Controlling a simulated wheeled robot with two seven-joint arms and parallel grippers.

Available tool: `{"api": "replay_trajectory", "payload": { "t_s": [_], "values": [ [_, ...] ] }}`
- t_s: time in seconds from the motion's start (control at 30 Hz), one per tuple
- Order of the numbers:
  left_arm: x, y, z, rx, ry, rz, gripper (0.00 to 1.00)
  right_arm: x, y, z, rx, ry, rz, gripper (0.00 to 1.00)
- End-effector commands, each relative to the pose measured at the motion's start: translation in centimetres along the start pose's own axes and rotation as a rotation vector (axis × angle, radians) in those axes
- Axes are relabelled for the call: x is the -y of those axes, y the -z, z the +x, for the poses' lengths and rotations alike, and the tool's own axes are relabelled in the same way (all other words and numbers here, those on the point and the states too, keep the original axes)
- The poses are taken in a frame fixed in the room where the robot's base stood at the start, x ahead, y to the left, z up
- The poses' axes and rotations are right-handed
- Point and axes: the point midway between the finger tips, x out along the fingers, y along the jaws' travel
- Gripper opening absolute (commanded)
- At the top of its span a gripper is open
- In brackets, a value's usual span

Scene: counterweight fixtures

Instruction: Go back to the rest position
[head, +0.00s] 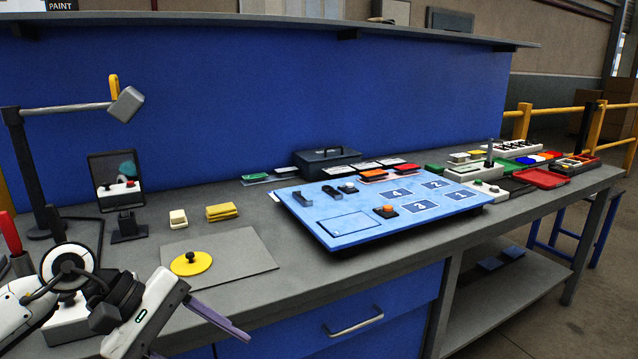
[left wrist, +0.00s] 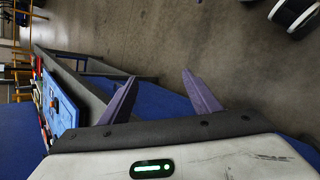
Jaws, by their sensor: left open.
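My left arm comes in at the lower left of the head view. Its gripper (head: 190,328) is low at the front edge of the grey workbench (head: 300,290), with one purple finger seen clearly and the other mostly hidden. In the left wrist view the two purple fingers of this gripper (left wrist: 160,92) stand wide apart. Nothing is between them; bare floor and part of the blue bench show behind.
A grey plate (head: 240,262) with a yellow knobbed disc (head: 191,263) lies behind the gripper. A blue numbered panel (head: 350,239) sits mid-bench. A lamp (head: 70,108) and framed mirror (head: 116,180) stand at left. Trays (head: 540,178) fill the far right. Floor in front looks clear.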

Motion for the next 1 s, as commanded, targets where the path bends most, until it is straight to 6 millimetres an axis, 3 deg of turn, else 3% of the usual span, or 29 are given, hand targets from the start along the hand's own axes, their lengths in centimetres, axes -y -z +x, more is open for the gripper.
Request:
{"api": "replay_trajectory", "payload": {
  "t_s": [0.03, 0.1, 0.2, 0.27, 0.37, 0.43, 0.57, 0.6, 0.77, 0.9, 1.0],
  "values": [
    [-0.6, -3.1, 3.0, 0.148, -0.079, -0.144, 0.57, 0.0, -0.1, 0.0, 0.002, 0.001, 0.000, 0.66],
    [-2.2, -6.9, 5.3, 0.358, -0.194, -0.396, 0.57, 0.1, -0.2, -0.1, 0.005, 0.001, 0.001, 0.66],
    [-4.6, -10.2, 6.4, 0.653, -0.322, -0.809, 0.57, 0.1, -0.3, -0.1, 0.007, 0.002, 0.001, 0.66],
    [-5.6, -10.6, 6.4, 0.827, -0.381, -1.081, 0.57, 0.1, -0.4, -0.1, 0.007, 0.002, 0.001, 0.66],
    [-6.0, -8.8, 6.4, 1.111, -0.456, -1.567, 0.57, 0.2, -0.4, -0.1, 0.008, 0.003, 0.001, 0.66],
    [-4.8, -6.1, 6.8, 1.305, -0.494, -1.923, 0.57, 0.2, -0.4, -0.1, 0.008, 0.004, 0.001, 0.66],
    [1.5, -0.3, 9.5, 1.652, -0.557, -2.599, 0.57, 0.3, -0.5, -0.1, 0.009, 0.004, 0.001, 0.66],
    [4.0, 1.1, 10.6, -1.545, 0.511, 2.463, 0.57, 0.3, -0.5, -0.1, 0.009, 0.004, 0.001, 0.66],
    [15.0, 3.2, 15.3, -1.160, 0.382, 1.912, 0.57, 0.3, -0.5, -0.1, 0.009, 0.005, 0.001, 0.66],
    [23.3, 2.0, 18.5, -0.927, 0.329, 1.537, 0.57, 0.3, -0.5, -0.1, 0.009, 0.005, 0.001, 0.66],
    [27.2, 0.7, 19.9, -0.822, 0.310, 1.355, 0.57, 0.3, -0.5, -0.1, 0.009, 0.004, 0.001, 0.66]
  ]
}}
